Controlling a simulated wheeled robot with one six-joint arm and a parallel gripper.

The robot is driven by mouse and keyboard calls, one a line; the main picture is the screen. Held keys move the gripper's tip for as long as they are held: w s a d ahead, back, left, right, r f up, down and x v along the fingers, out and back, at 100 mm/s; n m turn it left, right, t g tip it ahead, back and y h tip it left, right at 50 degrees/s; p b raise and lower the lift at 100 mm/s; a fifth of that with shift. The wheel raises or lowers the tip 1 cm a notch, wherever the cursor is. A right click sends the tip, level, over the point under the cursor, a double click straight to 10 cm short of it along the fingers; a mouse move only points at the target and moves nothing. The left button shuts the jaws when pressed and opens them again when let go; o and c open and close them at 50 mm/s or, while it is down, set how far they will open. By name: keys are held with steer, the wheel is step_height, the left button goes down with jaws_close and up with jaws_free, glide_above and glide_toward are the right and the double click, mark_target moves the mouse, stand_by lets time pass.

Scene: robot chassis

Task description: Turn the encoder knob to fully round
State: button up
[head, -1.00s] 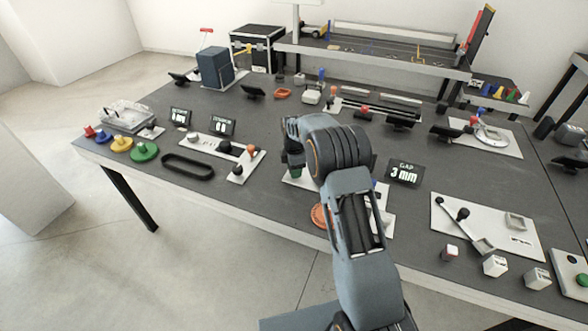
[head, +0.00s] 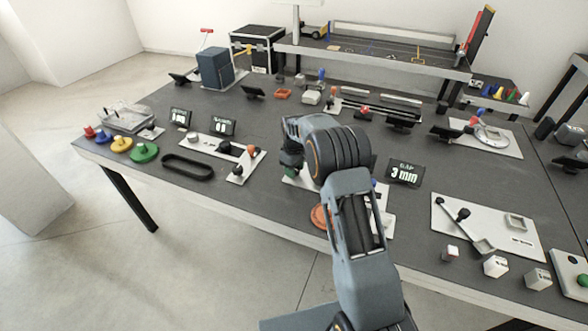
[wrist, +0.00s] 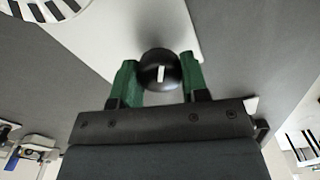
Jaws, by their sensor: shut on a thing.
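The encoder knob (wrist: 159,66) is a round black knob with a white pointer line, seen from above in the wrist view. The line runs nearly up and down in the picture, leaning slightly. My gripper (wrist: 160,78) has green fingers, one on each side of the knob, and is shut on it. The knob stands by a pale plate (wrist: 120,28). In the head view, my gripper (head: 291,170) is low over the table near its front middle, and the knob is hidden behind it and my arm.
A display reading "GAP 3 mm" (head: 404,172) stands right of my arm. An orange disc (head: 318,216) lies close by the arm. A plate with a black-knobbed lever (head: 480,222) is farther right. A black oval ring (head: 188,166) and coloured knobs are left.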

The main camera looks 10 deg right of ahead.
steer(key=m, duration=0.4)
steer(key=shift+w+r+m, duration=0.1)
steer(key=shift+m, duration=0.3)
steer(key=m, duration=1)
steer(key=shift+d+m, duration=0.1)
steer(key=shift+m, duration=0.3)
steer(key=m, duration=1.5)
steer(key=shift+r, duration=0.1)
steer(key=m, duration=0.5)
steer(key=shift+m, duration=0.4)
steer(key=m, duration=0.4)
steer(key=shift+m, duration=0.4)
